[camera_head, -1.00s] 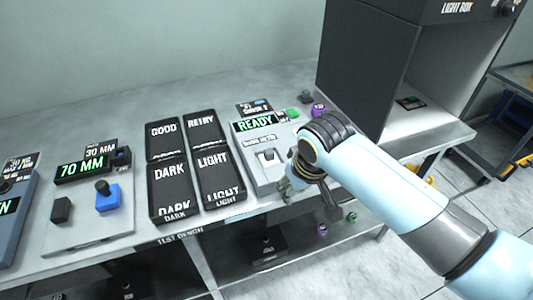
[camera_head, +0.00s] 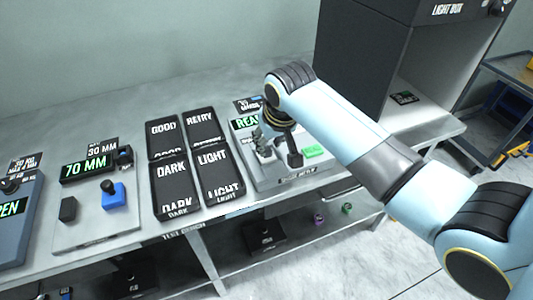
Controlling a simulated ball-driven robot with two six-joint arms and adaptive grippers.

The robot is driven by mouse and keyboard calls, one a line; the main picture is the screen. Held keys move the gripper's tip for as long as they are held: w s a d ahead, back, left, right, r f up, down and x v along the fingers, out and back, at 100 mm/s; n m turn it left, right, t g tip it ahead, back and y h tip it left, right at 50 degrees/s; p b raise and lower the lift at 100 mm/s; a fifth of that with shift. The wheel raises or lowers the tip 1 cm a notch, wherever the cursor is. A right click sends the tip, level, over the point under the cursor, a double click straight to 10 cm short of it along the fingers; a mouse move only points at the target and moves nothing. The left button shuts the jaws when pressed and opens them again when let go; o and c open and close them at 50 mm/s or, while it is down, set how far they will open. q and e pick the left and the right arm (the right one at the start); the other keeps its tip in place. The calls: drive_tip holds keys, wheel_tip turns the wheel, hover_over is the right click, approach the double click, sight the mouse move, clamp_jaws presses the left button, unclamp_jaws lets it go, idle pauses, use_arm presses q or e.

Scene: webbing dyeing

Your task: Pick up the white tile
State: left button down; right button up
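My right gripper (camera_head: 279,157) comes in from the right and points down over the grey device with the READY display (camera_head: 243,123). Its two dark fingers stand apart, one on each side, low over the device's top. I cannot make out anything held between them. The gripper and arm cover much of the device, including the pale square seen there earlier. I cannot clearly identify a white tile in this view; it may be hidden behind the gripper. My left gripper is not in view.
Black trays marked GOOD (camera_head: 162,126), RETRY (camera_head: 199,117), DARK (camera_head: 172,168) and LIGHT (camera_head: 212,158) lie left of the device. The light box (camera_head: 350,65) stands behind my arm. A 70 MM unit (camera_head: 88,167) is further left.

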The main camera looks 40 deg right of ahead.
sight(267, 146)
drive_tip(key=x, duration=0.4)
drive_tip(key=shift+w+d+f, duration=0.1)
drive_tip(key=shift+w+d, duration=0.05)
drive_tip(key=shift+w, duration=0.1)
drive_tip(key=shift+c, duration=0.3)
clamp_jaws()
